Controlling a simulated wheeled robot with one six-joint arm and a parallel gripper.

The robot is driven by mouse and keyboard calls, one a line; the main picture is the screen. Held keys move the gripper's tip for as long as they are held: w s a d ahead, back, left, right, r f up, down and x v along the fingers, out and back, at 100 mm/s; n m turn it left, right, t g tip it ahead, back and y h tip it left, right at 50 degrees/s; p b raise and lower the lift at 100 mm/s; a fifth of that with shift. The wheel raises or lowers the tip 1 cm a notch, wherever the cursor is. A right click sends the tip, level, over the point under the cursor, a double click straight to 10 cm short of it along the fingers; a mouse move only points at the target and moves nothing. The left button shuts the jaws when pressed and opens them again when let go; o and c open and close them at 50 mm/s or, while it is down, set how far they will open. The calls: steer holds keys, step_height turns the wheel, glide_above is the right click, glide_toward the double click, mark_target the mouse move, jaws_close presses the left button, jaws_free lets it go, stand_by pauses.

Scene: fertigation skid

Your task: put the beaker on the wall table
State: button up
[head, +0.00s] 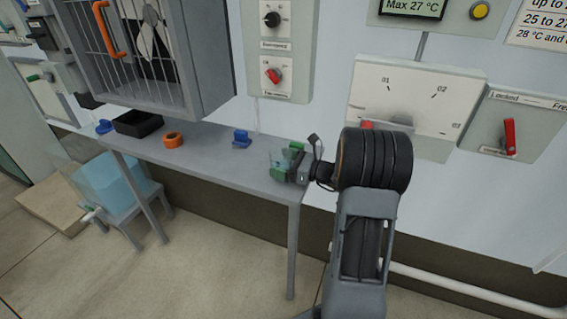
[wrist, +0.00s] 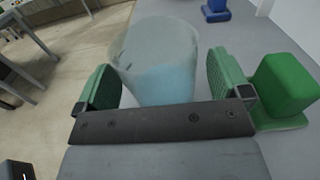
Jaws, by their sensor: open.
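The beaker (wrist: 158,55) is clear, with bluish liquid in it. In the wrist view it stands between the two green finger pads of my gripper (wrist: 160,76), which are apart with gaps beside the glass. In the head view the beaker (head: 278,160) appears upright at the right end of the grey wall table (head: 220,155), partly hidden by my gripper (head: 287,162). It looks as if it rests on the tabletop; its base is hidden in the wrist view.
A green block (wrist: 286,86) is on the table close beside the right finger. Farther left on the table are a blue object (head: 241,137), an orange ring (head: 173,140) and a black tray (head: 138,124). A caged fan box (head: 205,60) overhangs the table's left part.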

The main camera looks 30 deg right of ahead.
steer(key=shift+r, duration=0.1)
steer(key=shift+s+d+r, duration=0.1)
steer(key=shift+s+d, duration=0.05)
steer(key=v, duration=1.1)
steer(key=s+a+n+g+h, duration=0.1)
steer(key=s+a+n+g, duration=0.2)
steer(key=a+n+g, duration=0.4)
steer(key=s+a+n+g+h, duration=0.1)
steer(key=s+a+n+g, duration=0.3)
steer(key=a, duration=0.5)
steer(key=s+a+n+h, duration=0.2)
steer(key=s+n+h, duration=0.4)
steer(key=n+h, duration=0.4)
steer(key=n+p, duration=0.1)
steer(key=n, duration=0.5)
steer(key=shift+a+t, duration=0.35)
steer(key=shift+t, duration=0.05)
steer(key=shift+r, duration=0.1)
